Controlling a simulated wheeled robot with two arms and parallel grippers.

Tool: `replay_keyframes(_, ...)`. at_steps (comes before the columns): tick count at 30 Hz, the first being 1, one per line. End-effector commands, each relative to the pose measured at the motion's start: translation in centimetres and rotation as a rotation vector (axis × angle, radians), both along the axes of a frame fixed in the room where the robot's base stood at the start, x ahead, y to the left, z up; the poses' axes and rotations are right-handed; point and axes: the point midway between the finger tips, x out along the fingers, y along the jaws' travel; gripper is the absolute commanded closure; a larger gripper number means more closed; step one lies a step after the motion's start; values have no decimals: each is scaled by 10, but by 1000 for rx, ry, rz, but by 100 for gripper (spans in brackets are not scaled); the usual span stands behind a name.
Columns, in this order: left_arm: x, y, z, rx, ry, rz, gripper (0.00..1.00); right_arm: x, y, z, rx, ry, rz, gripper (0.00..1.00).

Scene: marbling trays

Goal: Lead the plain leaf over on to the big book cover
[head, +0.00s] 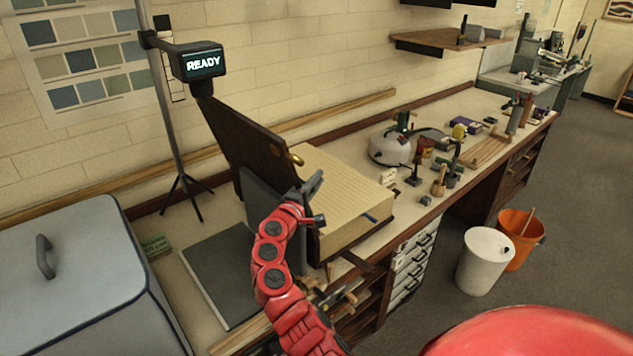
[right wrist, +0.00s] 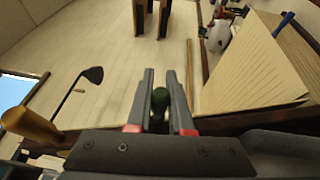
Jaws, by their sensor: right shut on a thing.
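The big book lies open on the bench, its ruled cream page block (head: 340,185) facing up. A dark brown board (head: 243,138) with a brass knob (head: 296,158) stands steeply tilted at its left. A grey panel (head: 258,196) stands below it, partly behind my arm. I cannot tell which of these is the plain leaf. A flat dark grey board (head: 212,285), perhaps the cover, lies left of the book. My right gripper (head: 314,192) is at the page block's near left edge. In the right wrist view its fingers are closed around a dark green knob (right wrist: 159,98). My left gripper is out of view.
A large lidded grey box (head: 75,255) stands at the left. A white rounded appliance (head: 390,147) and small tools crowd the bench to the right. A white bin (head: 484,262) and orange bucket (head: 520,240) stand on the floor.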

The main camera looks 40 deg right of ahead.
Motion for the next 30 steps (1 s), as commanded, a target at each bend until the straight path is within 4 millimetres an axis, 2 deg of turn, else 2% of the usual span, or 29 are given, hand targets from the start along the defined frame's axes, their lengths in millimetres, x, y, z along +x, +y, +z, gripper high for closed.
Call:
replay_keyframes(11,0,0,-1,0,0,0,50,0,-1,-2,1,2,0,100)
replay_keyframes(21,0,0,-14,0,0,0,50,1,-26,1,1,0,-4,100)
replay_keyframes(29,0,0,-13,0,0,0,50,1,-27,2,3,2,-2,100)
replay_keyframes(30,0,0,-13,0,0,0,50,1,-27,2,3,2,-2,77)
